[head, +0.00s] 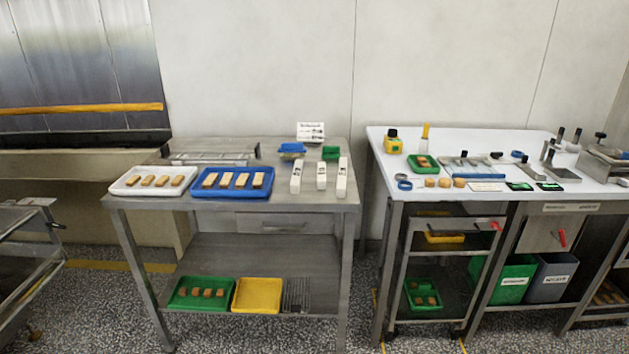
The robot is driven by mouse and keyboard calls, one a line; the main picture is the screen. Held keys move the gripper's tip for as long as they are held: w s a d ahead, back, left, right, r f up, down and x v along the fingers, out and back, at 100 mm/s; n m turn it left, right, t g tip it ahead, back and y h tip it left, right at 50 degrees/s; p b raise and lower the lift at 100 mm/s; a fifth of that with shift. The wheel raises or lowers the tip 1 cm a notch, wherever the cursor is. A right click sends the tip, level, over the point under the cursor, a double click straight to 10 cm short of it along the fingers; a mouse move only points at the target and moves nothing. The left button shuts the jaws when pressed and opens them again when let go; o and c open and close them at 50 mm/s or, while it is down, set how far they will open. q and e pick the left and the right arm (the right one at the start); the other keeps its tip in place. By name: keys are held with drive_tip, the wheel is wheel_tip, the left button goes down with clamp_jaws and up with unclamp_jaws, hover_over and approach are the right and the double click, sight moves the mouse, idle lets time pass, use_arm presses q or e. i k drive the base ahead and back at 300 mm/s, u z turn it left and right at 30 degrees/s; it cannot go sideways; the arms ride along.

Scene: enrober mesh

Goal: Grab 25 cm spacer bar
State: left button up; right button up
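Three white bars with dark marks lie side by side at the right of the left steel table: a left bar (296,178), a middle bar (321,176) and a right bar (342,178). They look like spacer bars. The middle one looks a little shorter. Their markings are too small to read, so I cannot tell which is the 25 cm one. Neither of my grippers is in view.
The left steel table (282,201) also holds a white tray (114,187) and a blue tray (233,192) of biscuits, a wire rack (213,158) and a small sign (310,131). A cluttered white-topped table (385,147) stands at right. Speckled floor lies in front.

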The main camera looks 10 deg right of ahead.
sight(341, 181)
drive_tip(key=u, duration=1.05)
drive_tip(key=i, duration=2.2)
drive_tip(key=z, duration=0.3)
